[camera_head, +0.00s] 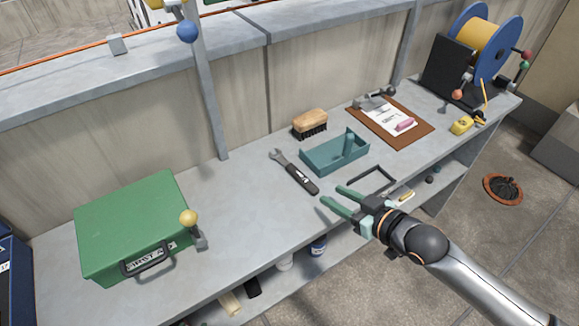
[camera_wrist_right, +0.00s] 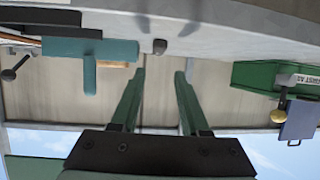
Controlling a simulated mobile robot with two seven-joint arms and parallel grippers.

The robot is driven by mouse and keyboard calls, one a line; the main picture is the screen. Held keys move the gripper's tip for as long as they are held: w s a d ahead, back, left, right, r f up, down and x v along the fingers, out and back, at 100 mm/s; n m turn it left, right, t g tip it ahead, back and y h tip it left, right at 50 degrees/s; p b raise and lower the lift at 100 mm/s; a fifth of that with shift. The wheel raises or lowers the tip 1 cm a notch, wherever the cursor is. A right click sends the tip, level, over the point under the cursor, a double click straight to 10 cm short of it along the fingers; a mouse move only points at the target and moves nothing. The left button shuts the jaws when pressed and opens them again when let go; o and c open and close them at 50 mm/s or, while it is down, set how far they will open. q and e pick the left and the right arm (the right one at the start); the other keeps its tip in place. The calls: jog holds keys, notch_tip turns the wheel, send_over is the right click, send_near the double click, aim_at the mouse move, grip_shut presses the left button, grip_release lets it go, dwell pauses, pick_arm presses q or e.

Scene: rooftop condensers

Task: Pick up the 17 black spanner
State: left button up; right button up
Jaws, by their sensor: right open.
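The spanner (camera_head: 297,174) lies flat on the grey bench, with a grey open jaw at its upper left end and a black handle with a small white label toward my right gripper. The number on it is too small to read. My right gripper (camera_head: 332,196) is open and empty, just beyond the handle end, with its green fingers pointing left toward it. In the right wrist view the open fingers (camera_wrist_right: 160,75) show with a dark rounded end (camera_wrist_right: 160,46) between and beyond them, likely the spanner handle. My left gripper is not in view.
A teal tray (camera_head: 318,163) and a brush (camera_head: 310,123) lie behind the spanner. A green case (camera_head: 130,220) stands left. A clipboard (camera_head: 420,133) and cable reel (camera_head: 485,45) are at the right. The bench between case and spanner is clear.

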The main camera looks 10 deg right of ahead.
send_near(302, 177)
jog(key=x, duration=0.3)
jog(key=shift+a+f, duration=0.15)
jog(key=shift+a, duration=0.05)
jog(key=shift+b+x, duration=0.4)
jog(key=shift+x, duration=2.25)
jog(key=shift+w+d, duration=0.1)
jog(key=shift+d, duration=0.05)
grip_shut()
